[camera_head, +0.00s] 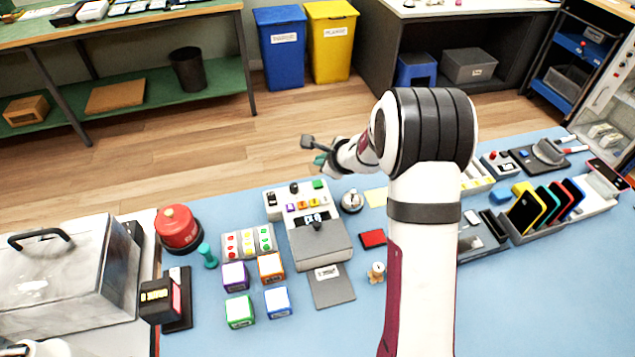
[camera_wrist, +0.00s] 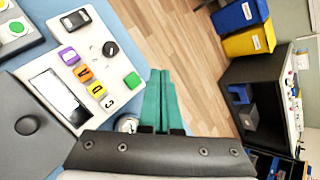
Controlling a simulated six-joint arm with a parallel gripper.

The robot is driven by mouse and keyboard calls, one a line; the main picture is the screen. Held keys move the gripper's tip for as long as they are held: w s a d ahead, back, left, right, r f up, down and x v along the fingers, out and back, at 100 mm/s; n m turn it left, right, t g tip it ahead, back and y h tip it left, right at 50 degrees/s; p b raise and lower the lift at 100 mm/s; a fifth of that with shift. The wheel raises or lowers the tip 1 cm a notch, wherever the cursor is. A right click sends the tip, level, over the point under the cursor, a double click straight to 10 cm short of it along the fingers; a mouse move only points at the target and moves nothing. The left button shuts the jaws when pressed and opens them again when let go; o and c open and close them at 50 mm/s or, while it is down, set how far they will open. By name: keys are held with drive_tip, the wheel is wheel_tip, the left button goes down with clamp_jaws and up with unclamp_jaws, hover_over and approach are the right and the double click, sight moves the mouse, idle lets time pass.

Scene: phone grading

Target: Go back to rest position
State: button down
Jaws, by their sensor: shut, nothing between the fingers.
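My gripper (camera_wrist: 160,98) has two teal fingers that lie together in the wrist view, with nothing between them. In the head view my gripper (camera_head: 320,161) is at the end of my white and black arm, above the far edge of the blue table (camera_head: 370,325). It is behind and above the grey-white device (camera_head: 318,236) with colored buttons. That device also shows at the left in the wrist view (camera_wrist: 40,88). My arm's upright link hides part of the table's middle right.
Purple, orange, green and blue cubes (camera_head: 277,300) stand at the front left. A red round canister (camera_head: 178,227) and a metal box (camera_head: 70,275) are further left. Colored phones (camera_head: 550,205) stand in a rack at right. Wood floor (camera_head: 210,150) lies beyond the table.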

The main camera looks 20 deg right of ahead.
idle(0.4)
drive_tip(key=s+a+r+n+g+y, duration=0.45)
drive_tip(key=s+a+r+n, duration=0.75)
drive_tip(key=s+a, duration=0.4)
drive_tip(key=s+d+f+n+g+h, duration=0.1)
drive_tip(key=s+d+n+g+h, duration=0.1)
drive_tip(key=s, duration=1)
drive_tip(key=s+d+f+n+g+h, duration=0.1)
drive_tip(key=s+n, duration=0.4)
drive_tip(key=s, duration=0.8)
drive_tip(key=d+g+h, duration=0.1)
drive_tip(key=d, duration=0.1)
drive_tip(key=shift+s+d+g+h, duration=0.2)
drive_tip(key=shift+d+g+h, duration=0.1)
drive_tip(key=shift+g+h, duration=0.05)
